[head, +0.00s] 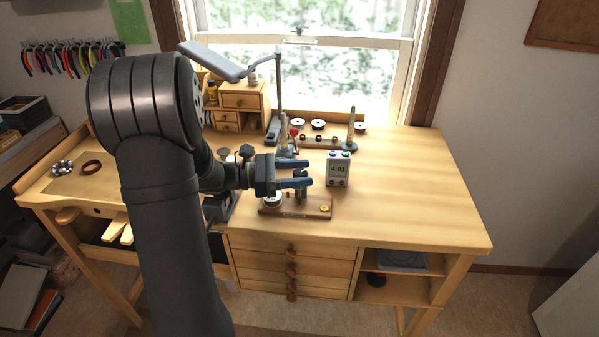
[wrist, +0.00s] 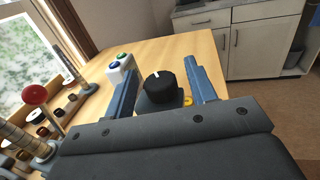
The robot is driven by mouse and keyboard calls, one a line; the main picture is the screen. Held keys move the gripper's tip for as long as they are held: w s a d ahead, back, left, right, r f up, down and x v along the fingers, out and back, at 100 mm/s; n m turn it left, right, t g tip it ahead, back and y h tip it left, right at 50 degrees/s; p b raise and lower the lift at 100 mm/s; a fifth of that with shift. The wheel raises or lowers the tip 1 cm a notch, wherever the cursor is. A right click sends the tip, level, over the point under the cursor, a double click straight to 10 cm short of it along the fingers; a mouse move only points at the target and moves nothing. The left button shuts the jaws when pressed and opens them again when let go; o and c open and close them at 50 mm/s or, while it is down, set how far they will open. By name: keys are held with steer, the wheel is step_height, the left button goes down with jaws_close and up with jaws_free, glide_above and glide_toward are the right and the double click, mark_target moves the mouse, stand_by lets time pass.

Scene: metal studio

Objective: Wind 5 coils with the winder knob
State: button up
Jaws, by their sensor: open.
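The winder knob (wrist: 159,86) is black with a white mark on top. In the wrist view it stands between the two blue fingers of my gripper (wrist: 166,88), with gaps on both sides. My gripper (head: 293,176) is open and reaches over the winder board from the left in the head view. The winder's wooden board (head: 318,209) lies on the bench with a white dial at its left and a yellow button (head: 324,208) at its right. I cannot make out any coil on the winder.
The wooden bench (head: 420,190) is clear at right. A desk lamp (head: 278,100), a rack of spools (head: 318,125) and a small drawer cabinet (head: 242,103) stand at the back. A red ball (wrist: 33,95) on a post shows at left in the wrist view.

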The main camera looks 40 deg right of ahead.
steer(key=shift+s+d, duration=0.1)
steer(key=c, duration=1)
steer(key=shift+o, duration=0.2)
steer(key=shift+m+g, duration=0.3)
steer(key=shift+g, duration=0.1)
steer(key=shift+m+g+y, duration=2.6)
steer(key=shift+y, duration=0.7)
steer(key=o, duration=1)
steer(key=shift+c, duration=0.2)
